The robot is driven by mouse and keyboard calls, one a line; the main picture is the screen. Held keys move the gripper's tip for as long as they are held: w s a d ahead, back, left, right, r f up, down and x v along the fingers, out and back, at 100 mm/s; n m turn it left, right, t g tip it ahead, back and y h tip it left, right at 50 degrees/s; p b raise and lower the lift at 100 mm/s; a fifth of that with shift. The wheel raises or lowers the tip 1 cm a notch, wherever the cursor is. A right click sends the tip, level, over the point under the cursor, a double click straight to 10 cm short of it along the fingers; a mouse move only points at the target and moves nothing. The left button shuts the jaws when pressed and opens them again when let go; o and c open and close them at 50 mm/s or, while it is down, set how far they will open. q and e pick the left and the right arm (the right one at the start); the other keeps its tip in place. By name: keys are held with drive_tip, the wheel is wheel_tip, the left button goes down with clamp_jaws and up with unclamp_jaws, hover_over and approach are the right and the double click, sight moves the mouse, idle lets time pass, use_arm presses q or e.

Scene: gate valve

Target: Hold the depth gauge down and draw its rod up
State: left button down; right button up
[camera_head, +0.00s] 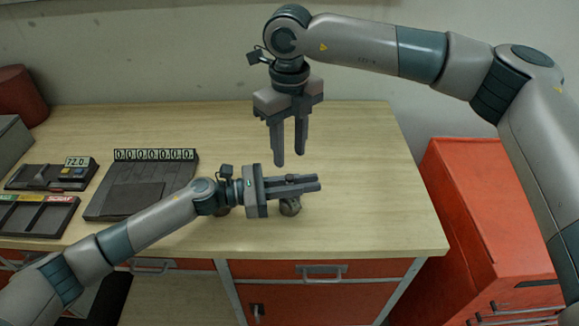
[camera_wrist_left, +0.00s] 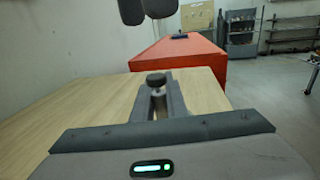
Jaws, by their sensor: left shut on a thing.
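My left gripper (camera_head: 318,183) reaches in from the left, low over the workbench, and is shut on the depth gauge (camera_head: 290,206). In the left wrist view, a dark knob (camera_wrist_left: 156,79) on a metal rod stands up between the left fingers. My right gripper (camera_head: 289,158) points straight down above and slightly behind the left gripper. Its two fingers are apart with nothing between them, and they also show at the top of the left wrist view (camera_wrist_left: 145,10).
The wooden workbench (camera_head: 375,190) is clear to the right. A dark tray with a row of number tiles (camera_head: 155,155), a small device reading 72.0 (camera_head: 77,168) and another dark tray (camera_head: 37,217) lie left. A red cabinet (camera_head: 475,220) stands beyond the right edge.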

sight(290, 176)
wheel_tip(290, 176, down, 6)
drive_tip(key=shift+r, duration=0.1)
idle(0.4)
